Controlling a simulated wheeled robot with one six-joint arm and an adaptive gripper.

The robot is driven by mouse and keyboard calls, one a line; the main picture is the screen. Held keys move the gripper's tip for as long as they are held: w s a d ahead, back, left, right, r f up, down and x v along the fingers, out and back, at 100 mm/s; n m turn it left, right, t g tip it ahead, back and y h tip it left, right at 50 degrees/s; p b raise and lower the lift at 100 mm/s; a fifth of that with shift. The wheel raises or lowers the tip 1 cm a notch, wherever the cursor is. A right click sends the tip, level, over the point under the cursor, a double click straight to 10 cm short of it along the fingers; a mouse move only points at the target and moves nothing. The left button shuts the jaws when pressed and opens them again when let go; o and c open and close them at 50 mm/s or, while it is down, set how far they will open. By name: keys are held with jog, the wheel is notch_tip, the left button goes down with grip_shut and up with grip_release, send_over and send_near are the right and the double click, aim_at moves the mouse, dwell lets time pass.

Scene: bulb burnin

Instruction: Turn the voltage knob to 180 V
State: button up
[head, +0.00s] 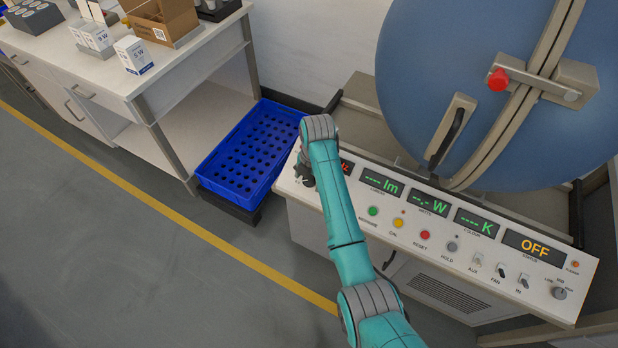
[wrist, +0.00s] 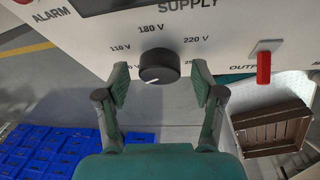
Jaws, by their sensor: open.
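The black voltage knob (wrist: 159,64) is on the white supply panel in the wrist view. Labels 110 V, 180 V and 220 V arc over it, and another label to its right is partly covered. A small white mark shows on the knob's lower face, toward the lower left, not toward the 180 V label (wrist: 151,29) above. My gripper (wrist: 160,72) is open, one finger on each side of the knob, with visible gaps between. In the head view my gripper (head: 304,174) is at the console's left end; my arm hides the knob there.
A red output switch (wrist: 263,68) is right of the knob. The console (head: 400,248) has buttons, switches and displays, one reading OFF (head: 534,247). A blue sphere (head: 440,50) stands behind. A blue crate (head: 207,180) and a workbench (head: 60,62) are left.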

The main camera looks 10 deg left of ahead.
jog(key=c, duration=1.1)
jog(key=shift+c, duration=0.2)
jog(key=m+t+y, duration=0.1)
jog(key=m, duration=0.1)
jog(key=m+y, duration=0.1)
jog(key=m, duration=0.2)
jog(key=shift+s+d+t, duration=0.1)
jog(key=shift+s+t, duration=0.05)
jog(key=shift+t, duration=0.25)
jog(key=m+t, duration=0.1)
jog(key=m, duration=0.2)
jog(key=m+t, duration=0.1)
jog(key=m, duration=0.2)
jog(key=shift+s+f+t+y, duration=0.1)
jog(key=shift+s+t+y, duration=0.05)
jog(key=shift+t+y, duration=0.25)
jog(key=m+t, duration=0.1)
jog(key=m, duration=0.2)
jog(key=m+t, duration=0.1)
jog(key=m, duration=0.2)
jog(key=shift+s+m+t+h, duration=0.1)
jog(key=shift+m+t+h, duration=0.2)
jog(key=shift+t+h, duration=0.1)
jog(key=m+t+h, duration=0.1)
jog(key=m, duration=0.1)
jog(key=m+h, duration=0.1)
jog(key=m, duration=0.2)
jog(key=shift+t, duration=0.4)
jog(key=shift+f+m, duration=0.1)
jog(key=shift+m, duration=0.3)
